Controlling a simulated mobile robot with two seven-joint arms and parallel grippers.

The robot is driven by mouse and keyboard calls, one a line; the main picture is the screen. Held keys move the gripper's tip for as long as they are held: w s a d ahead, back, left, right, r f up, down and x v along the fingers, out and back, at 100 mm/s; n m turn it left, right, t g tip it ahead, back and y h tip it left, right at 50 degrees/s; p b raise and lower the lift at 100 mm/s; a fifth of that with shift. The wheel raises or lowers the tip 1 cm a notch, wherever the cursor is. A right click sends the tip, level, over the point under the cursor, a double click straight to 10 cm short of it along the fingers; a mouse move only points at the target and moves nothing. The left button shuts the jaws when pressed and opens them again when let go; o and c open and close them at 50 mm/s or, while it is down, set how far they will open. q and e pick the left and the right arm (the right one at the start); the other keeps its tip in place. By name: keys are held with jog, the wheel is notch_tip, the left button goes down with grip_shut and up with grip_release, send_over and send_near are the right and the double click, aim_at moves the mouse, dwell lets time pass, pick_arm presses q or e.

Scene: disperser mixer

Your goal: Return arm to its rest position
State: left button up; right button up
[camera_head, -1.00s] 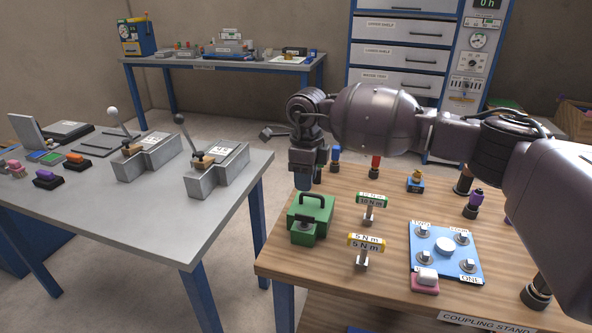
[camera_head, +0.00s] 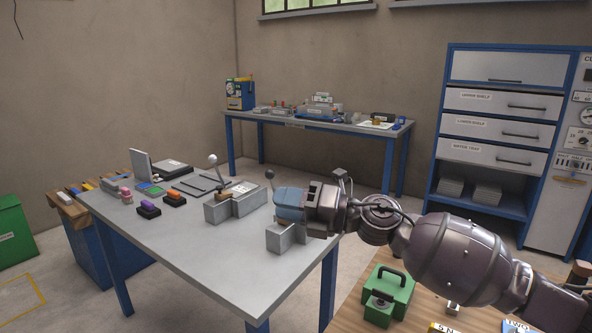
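My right arm (camera_head: 455,258) comes in from the lower right and stretches left over the edge of the grey table (camera_head: 205,262). Its gripper (camera_head: 289,203) points left, with blue-grey fingers in front of the right lever fixture (camera_head: 286,238). The gripper hides much of that fixture; the lever's dark knob (camera_head: 270,174) shows above the fingers. I cannot tell whether the fingers touch the fixture or how far they are open. My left gripper is not in view.
Another lever fixture (camera_head: 236,203) with a pale knob stands left of the gripper. Orange (camera_head: 174,199) and purple (camera_head: 149,210) switches sit farther left. A green case (camera_head: 388,295) stands on the wooden stand below my arm. A cabinet (camera_head: 500,135) is behind it.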

jog(key=s+d+f+m+t+h, duration=0.2)
jog(key=d+f+m+t+h, duration=0.2)
jog(key=d+f+m, duration=0.45)
jog(key=s+d+f+m+t+h+p, duration=0.1)
jog(key=s+d+f+m+t+h, duration=0.4)
jog(key=m, duration=0.7)
jog(key=d+f+m+t+h, duration=0.3)
jog(key=d+f+m, duration=0.1)
jog(key=f+m, duration=0.5)
jog(key=s+d+f+m+g+h, duration=0.2)
jog(key=s+f, duration=0.4)
jog(key=s, duration=0.3)
jog(key=s+d+f+m+g+h, duration=0.1)
jog(key=s+d+f+m+h, duration=0.1)
jog(key=s+d+f, duration=0.3)
jog(key=s+d+f+m+g+h, duration=0.2)
jog(key=s+d+f+m, duration=0.2)
jog(key=s, duration=0.9)
notch_tip(320, 180, down, 3)
jog(key=shift+d+f+g+p, duration=0.2)
jog(key=shift+g+p, duration=0.1)
jog(key=shift+p, duration=0.15)
jog(key=shift+o, duration=0.5)
jog(key=shift+m, duration=0.25)
